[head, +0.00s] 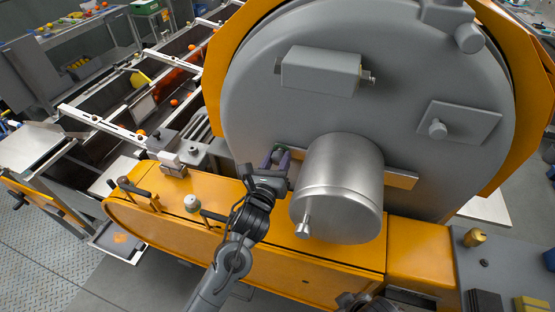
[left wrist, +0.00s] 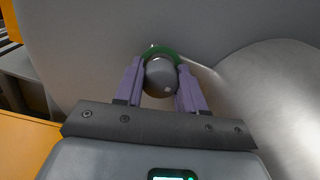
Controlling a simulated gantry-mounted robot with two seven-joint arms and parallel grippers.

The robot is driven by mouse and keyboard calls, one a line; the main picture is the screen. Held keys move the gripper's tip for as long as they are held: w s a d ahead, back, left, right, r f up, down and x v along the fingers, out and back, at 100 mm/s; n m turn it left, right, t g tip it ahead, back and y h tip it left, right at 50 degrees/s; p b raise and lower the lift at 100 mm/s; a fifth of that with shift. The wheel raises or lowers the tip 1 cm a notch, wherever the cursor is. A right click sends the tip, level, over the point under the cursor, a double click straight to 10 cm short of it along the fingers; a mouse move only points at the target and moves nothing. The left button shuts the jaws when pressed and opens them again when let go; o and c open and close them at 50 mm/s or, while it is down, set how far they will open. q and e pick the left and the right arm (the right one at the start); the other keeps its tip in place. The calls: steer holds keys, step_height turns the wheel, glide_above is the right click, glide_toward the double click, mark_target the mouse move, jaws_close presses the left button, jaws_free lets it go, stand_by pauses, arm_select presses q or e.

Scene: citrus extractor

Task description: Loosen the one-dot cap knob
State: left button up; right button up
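The cap knob (left wrist: 160,78) is a dark grey round knob with one small pale dot on its face and a green ring (left wrist: 163,50) behind it. It sits on the grey front plate of the extractor, left of the big steel cylinder. My left gripper (head: 276,157) reaches it from below and in front. In the left wrist view the two purple fingers (left wrist: 160,85) stand on either side of the knob and appear to touch it. My right gripper does not show.
The steel cylinder (head: 338,188) with its small handle bulges out close to the right of my left gripper. The orange housing top (head: 240,215) lies below, with levers (head: 138,192) at its left. A grey box (head: 320,70) juts from the plate above.

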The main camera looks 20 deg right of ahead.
arm_select(q)
steer(key=c, duration=0.5)
steer(key=shift+o, duration=0.2)
steer(key=shift+n, duration=0.3)
steer(key=n, duration=1.3)
steer(key=shift+p, duration=0.3)
steer(key=shift+s+f+n+p, duration=0.15)
steer(key=shift+n+p, duration=0.2)
steer(key=shift+n, duration=2.05)
